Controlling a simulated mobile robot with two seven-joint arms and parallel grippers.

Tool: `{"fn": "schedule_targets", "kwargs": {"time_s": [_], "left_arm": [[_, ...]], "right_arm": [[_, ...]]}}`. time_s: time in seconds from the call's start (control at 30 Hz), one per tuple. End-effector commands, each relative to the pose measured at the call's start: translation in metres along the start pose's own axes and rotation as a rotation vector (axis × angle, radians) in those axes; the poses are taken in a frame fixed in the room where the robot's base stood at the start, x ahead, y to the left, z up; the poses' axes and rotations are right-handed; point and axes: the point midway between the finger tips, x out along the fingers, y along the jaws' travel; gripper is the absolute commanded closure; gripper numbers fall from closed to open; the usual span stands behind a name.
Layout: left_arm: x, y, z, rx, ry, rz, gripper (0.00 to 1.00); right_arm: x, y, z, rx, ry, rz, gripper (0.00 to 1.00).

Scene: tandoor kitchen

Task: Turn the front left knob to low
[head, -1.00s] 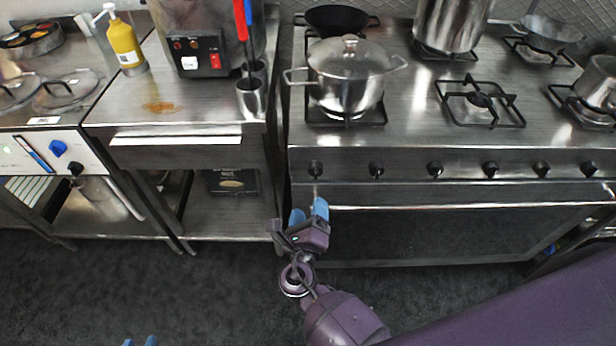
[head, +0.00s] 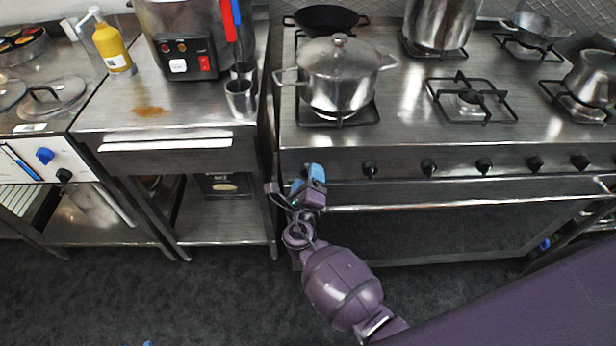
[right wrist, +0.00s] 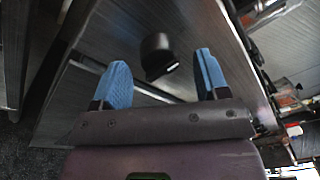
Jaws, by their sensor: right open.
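The front left knob (right wrist: 157,52) is black and sits on the stove's steel front panel. In the right wrist view it stands just ahead of and between the two blue fingertips, apart from both. My right gripper (head: 306,179) is open and empty in front of the left end of the panel. It also shows in the right wrist view (right wrist: 160,68). In the head view it hides the front left knob. Only a small blue tip of my left gripper (head: 147,343) shows at the bottom edge.
More black knobs (head: 428,167) line the panel to the right. The oven handle (head: 450,202) runs just below. A lidded steel pot (head: 340,85) stands on the front left burner. A steel counter (head: 165,112) lies left of the stove, across a narrow gap.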

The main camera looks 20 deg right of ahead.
Motion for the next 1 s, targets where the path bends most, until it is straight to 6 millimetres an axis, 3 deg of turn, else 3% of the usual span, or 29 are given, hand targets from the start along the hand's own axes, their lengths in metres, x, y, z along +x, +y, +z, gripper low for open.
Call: {"fn": "schedule_targets", "kwargs": {"time_s": [0.43, 0.73, 1.0], "left_arm": [[-0.0012, -0.0007, 0.0013, 0.001, -0.002, -0.001, 0.65], [-0.0014, -0.0007, 0.0015, 0.001, -0.003, -0.001, 0.65], [-0.0019, -0.0008, 0.0002, 0.001, -0.001, -0.001, 0.65]], "right_arm": [[0.0085, -0.0003, -0.0002, 0.000, 0.000, 0.000, 0.34], [0.0083, -0.0002, -0.0003, 0.000, 0.000, 0.000, 0.80], [0.0083, -0.0006, -0.0001, 0.024, 0.002, 0.002, 0.81]]}}
